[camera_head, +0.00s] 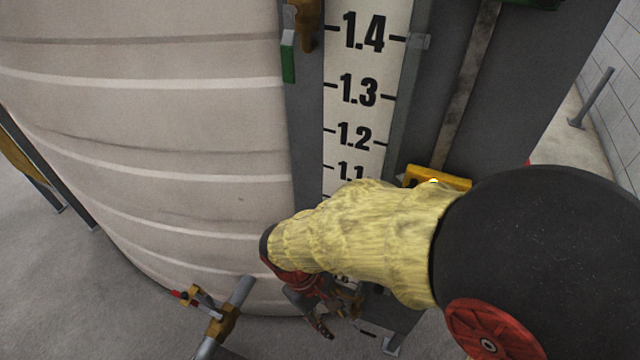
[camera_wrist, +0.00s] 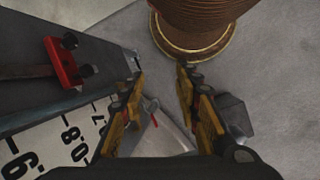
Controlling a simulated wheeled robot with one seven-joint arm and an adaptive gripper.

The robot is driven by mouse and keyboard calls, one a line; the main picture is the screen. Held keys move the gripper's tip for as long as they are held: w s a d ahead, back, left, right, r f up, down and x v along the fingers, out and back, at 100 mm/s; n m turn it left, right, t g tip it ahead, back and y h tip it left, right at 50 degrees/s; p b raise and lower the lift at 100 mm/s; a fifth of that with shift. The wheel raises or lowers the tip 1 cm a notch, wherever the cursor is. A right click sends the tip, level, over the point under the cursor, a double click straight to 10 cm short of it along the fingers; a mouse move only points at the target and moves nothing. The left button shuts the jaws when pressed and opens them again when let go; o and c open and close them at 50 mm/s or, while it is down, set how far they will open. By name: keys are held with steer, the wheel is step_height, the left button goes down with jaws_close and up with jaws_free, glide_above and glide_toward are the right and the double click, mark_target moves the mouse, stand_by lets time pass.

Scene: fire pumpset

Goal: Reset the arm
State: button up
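My arm, in a yellow sleeve, reaches across the lower right of the head view. My gripper (camera_head: 330,312) hangs low in front of the level gauge board (camera_head: 366,85), near the tank's lower right side; the arm hides part of the board. In the wrist view my gripper (camera_wrist: 160,85) has its two yellow-and-dark fingers apart. I see nothing held between them, only grey floor and a small pale-and-red item behind. The gauge board (camera_wrist: 60,142) shows at the lower left of the wrist view.
A large ribbed beige tank (camera_head: 150,130) fills the left. A pipe with a brass valve (camera_head: 222,322) stands low beside it. The wrist view shows a brown ribbed cylinder (camera_wrist: 195,22) on the floor and a red bracket (camera_wrist: 62,62) on a grey beam. Open floor (camera_head: 50,290) lies left.

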steer(key=d+r+m+t+y, duration=0.2)
steer(key=d+r+m+t, duration=0.1)
steer(key=d+r, duration=0.5)
steer(key=d+r+m+t+y, duration=0.1)
steer(key=d+r+m+t, duration=0.3)
steer(key=r, duration=1)
steer(key=d+m, duration=0.2)
steer(key=d, duration=0.2)
steer(key=shift+w+d+r+y, duration=0.15)
steer(key=shift+d+r+y, duration=0.1)
steer(key=shift+r+y, duration=0.15)
steer(key=shift+d, duration=0.15)
